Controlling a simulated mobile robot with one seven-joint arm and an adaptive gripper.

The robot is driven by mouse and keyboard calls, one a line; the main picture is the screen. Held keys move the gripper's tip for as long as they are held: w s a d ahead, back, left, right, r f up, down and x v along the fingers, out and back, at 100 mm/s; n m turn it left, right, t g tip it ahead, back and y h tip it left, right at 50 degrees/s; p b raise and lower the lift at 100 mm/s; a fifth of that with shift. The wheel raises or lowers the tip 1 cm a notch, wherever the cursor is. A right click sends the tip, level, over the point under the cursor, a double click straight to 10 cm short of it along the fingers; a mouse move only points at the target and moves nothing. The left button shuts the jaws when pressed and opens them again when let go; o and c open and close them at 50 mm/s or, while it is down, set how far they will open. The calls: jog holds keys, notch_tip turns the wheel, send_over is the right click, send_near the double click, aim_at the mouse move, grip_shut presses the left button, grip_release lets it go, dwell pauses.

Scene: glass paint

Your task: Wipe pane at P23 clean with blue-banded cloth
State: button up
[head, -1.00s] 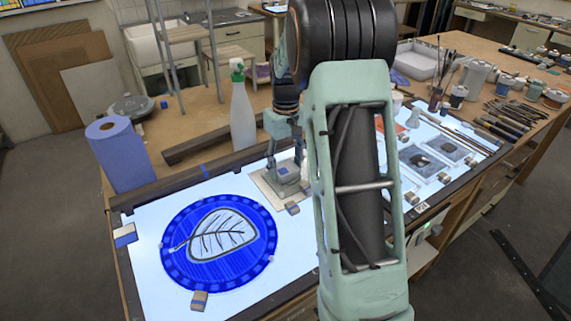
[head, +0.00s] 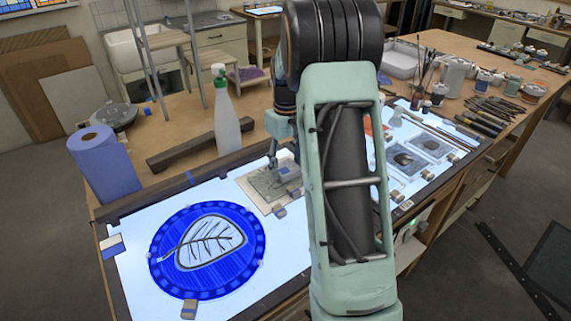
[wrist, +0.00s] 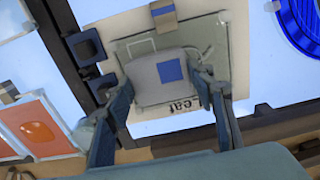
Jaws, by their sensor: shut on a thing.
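My gripper (wrist: 160,92) is shut on a folded grey cloth (wrist: 148,85) with a blue square patch (wrist: 170,70). The fingers hold it from both sides. In the wrist view the cloth lies over a clear glass pane (wrist: 215,40), hiding part of it; I cannot tell whether they touch. The pane lies on a pale board (wrist: 240,70) with the partly hidden lettering "Leaf". In the head view, the cloth (head: 288,172) is over the right back part of the pane (head: 262,185), on the lit table. No P23 label is readable.
A blue leaf roundel (head: 170,265) lies on the light table at left. Small blocks (head: 189,309) stand around it and the board. A spray bottle (head: 226,125) and blue paper roll (head: 105,165) stand behind. Small trays (head: 430,147) lie to the right.

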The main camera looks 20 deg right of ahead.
aim_at(272, 182)
jog(key=shift+s+a+b, duration=0.2)
jog(key=shift+s+a, duration=0.05)
jog(key=shift+a, duration=1.05)
jog(key=shift+s+a+b, duration=0.15)
jog(key=shift+s+a, duration=0.1)
jog(key=shift+a, duration=1)
jog(key=shift+r+p, duration=1.8)
jog(key=shift+r, duration=0.7)
